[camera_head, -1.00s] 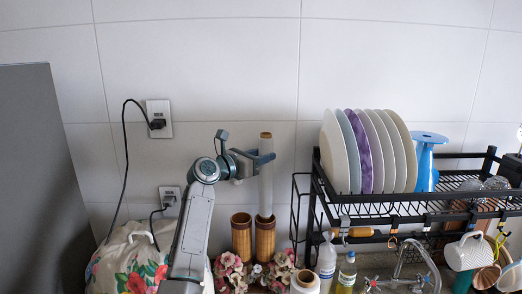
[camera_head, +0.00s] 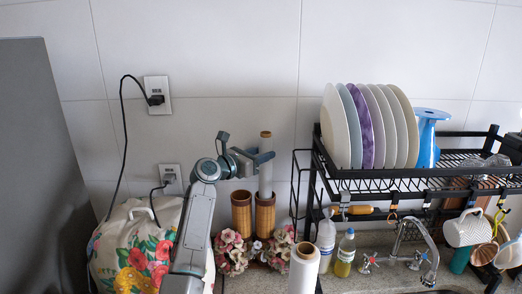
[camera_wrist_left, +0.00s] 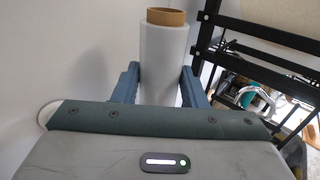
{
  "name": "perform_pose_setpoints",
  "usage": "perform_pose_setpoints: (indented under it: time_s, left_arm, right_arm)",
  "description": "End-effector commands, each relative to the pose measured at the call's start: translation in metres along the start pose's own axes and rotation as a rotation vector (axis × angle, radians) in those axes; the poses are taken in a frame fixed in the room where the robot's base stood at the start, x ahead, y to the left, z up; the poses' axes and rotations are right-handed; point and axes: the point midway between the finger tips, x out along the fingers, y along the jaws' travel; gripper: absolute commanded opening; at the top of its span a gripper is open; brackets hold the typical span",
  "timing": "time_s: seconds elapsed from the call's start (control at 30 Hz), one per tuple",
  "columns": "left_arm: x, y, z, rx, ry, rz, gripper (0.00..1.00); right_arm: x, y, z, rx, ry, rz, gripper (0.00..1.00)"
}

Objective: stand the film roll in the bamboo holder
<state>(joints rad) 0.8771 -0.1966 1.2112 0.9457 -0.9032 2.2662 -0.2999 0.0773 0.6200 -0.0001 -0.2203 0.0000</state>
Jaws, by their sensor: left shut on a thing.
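The film roll (camera_head: 265,178) is a tall pale cylinder with a brown core, standing upright. My left gripper (camera_head: 263,160) is shut around its upper part, and the roll also shows between the fingers in the left wrist view (camera_wrist_left: 164,60). The bamboo holder has two round bamboo cups side by side, a left cup (camera_head: 241,215) and a right cup (camera_head: 265,217). The roll's lower end is inside the right cup's mouth, its bottom hidden. The left cup looks empty. My right gripper is not in view.
A second white roll (camera_head: 304,268) stands in front, right of the flowers (camera_head: 231,250) before the cups. A black rack (camera_head: 400,184) with plates is close on the right. Bottles (camera_head: 345,255) stand under it. A flowered cloth cover (camera_head: 140,255) is left.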

Motion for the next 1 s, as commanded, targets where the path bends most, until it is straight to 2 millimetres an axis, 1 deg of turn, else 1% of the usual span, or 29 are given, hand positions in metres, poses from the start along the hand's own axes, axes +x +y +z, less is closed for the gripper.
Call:
perform_pose_setpoints:
  time_s: [0.1,1.0]
  left_arm:
    - [0.000,0.000,-0.010,0.000,0.000,0.000,0.09]
    - [0.000,0.000,-0.073,0.000,0.000,0.000,0.09]
  right_arm:
    - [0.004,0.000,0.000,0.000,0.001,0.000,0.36]
    - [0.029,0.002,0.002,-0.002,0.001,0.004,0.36]
